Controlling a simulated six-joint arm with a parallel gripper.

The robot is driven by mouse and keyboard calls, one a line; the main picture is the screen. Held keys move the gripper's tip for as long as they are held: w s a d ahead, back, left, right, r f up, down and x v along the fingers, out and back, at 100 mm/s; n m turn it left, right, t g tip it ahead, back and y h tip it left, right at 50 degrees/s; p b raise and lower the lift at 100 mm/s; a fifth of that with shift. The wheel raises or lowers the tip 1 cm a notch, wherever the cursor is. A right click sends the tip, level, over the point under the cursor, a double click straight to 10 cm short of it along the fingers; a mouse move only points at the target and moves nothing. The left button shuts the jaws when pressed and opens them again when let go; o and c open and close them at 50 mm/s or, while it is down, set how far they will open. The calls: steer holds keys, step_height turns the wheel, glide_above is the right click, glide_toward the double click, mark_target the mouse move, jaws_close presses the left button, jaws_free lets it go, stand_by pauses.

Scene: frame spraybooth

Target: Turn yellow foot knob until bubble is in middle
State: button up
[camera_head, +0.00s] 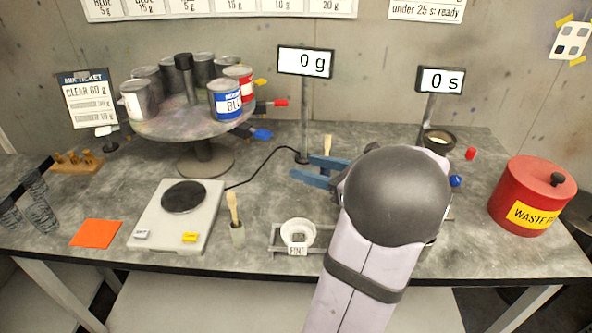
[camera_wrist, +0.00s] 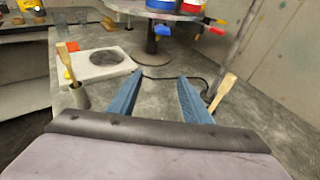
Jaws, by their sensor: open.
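The pale balance (camera_head: 160,225) with a round dark pan (camera_head: 184,197) stands on the bench, left of centre. A small yellow piece (camera_head: 190,237) shows at its front right corner; I cannot tell if it is the foot knob. No bubble can be made out. The balance (camera_wrist: 85,68) also shows in the wrist view, at upper left. My gripper (camera_head: 302,168), with two blue fingers, is open and empty behind and to the right of the balance, apart from it. In the wrist view my gripper (camera_wrist: 160,76) points past the balance's right side.
A turntable (camera_head: 165,122) of paint cans stands behind the balance. A brush holder (camera_head: 237,234) and a FINE-marked cup (camera_head: 298,232) stand to its right. An orange card (camera_head: 96,233) lies left. The 0 g display (camera_head: 305,62) stands on a post with a cable.

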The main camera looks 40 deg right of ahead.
steer(key=shift+n+y, duration=0.5)
steer(key=shift+y, duration=0.3)
steer(key=shift+w+a+r, duration=0.15)
steer(key=shift+a+r, duration=0.05)
steer(key=shift+a, duration=0.5)
steer(key=shift+w+a+r, duration=0.1)
steer(key=shift+a+r, duration=0.1)
steer(key=shift+a, duration=0.45)
steer(key=shift+w+a+r, duration=0.15)
steer(key=shift+a+r, duration=0.05)
steer(key=shift+a, duration=0.5)
